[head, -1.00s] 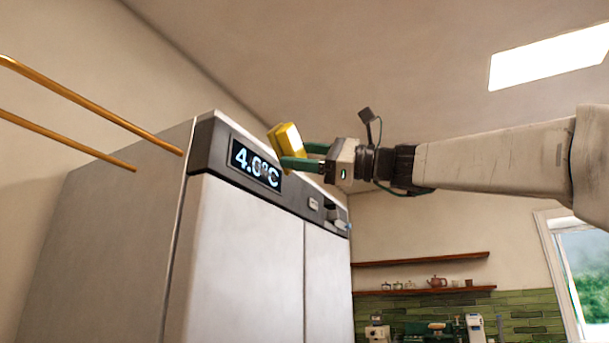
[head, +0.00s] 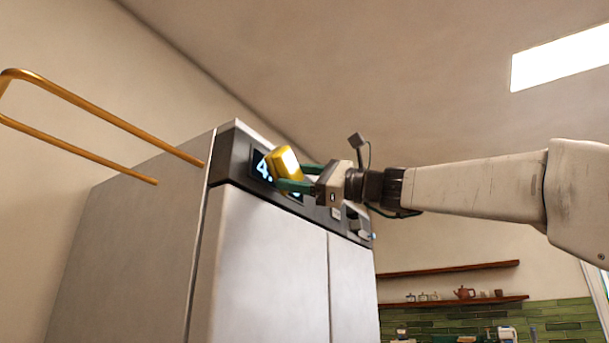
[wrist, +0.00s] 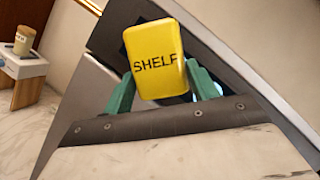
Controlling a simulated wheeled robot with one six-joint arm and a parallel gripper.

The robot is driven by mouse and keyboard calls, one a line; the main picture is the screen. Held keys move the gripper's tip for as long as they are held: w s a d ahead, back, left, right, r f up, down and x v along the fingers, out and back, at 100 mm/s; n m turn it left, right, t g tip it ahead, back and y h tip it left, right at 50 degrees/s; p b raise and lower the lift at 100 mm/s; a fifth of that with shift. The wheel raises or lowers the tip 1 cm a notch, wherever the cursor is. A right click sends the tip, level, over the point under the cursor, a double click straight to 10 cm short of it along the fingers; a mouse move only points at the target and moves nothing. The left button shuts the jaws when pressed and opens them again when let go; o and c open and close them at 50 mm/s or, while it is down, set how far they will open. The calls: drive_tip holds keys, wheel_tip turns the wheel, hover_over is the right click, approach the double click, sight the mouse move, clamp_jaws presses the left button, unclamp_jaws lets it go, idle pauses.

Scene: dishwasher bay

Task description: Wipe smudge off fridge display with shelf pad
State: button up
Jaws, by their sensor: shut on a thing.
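The yellow pad (head: 283,167), marked "SHELF" in the wrist view (wrist: 156,62), is held between the green fingers of my gripper (head: 295,177). My gripper is shut on it. The fridge display (head: 261,163) is a dark screen on the black top panel of the steel fridge (head: 265,240). No smudge can be made out now.
Brass rails (head: 100,100) run beside the fridge's upper left. A small fixture (head: 360,234) sits at the panel's right end. Wooden shelves (head: 450,269) with pots hang at the back right.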

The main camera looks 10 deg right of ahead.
drive_tip(key=shift+w+a, duration=0.6)
drive_tip(key=shift+a, duration=0.25)
idle(0.8)
drive_tip(key=w+d, duration=0.6)
drive_tip(key=w, duration=0.2)
drive_tip(key=shift+w+d, duration=0.35)
drive_tip(key=shift+w, duration=0.05)
idle(0.6)
drive_tip(key=shift+s+a, duration=1.15)
drive_tip(key=shift+s, duration=0.3)
drive_tip(key=shift+s+a, duration=1.1)
drive_tip(key=shift+s, duration=0.4)
drive_tip(key=shift+s+a, duration=1.15)
drive_tip(key=shift+s, duration=0.3)
drive_tip(key=shift+s+d, duration=0.9)
drive_tip(key=shift+d, duration=0.3)
drive_tip(key=shift+s+d, duration=0.9)
drive_tip(key=shift+d, duration=0.25)
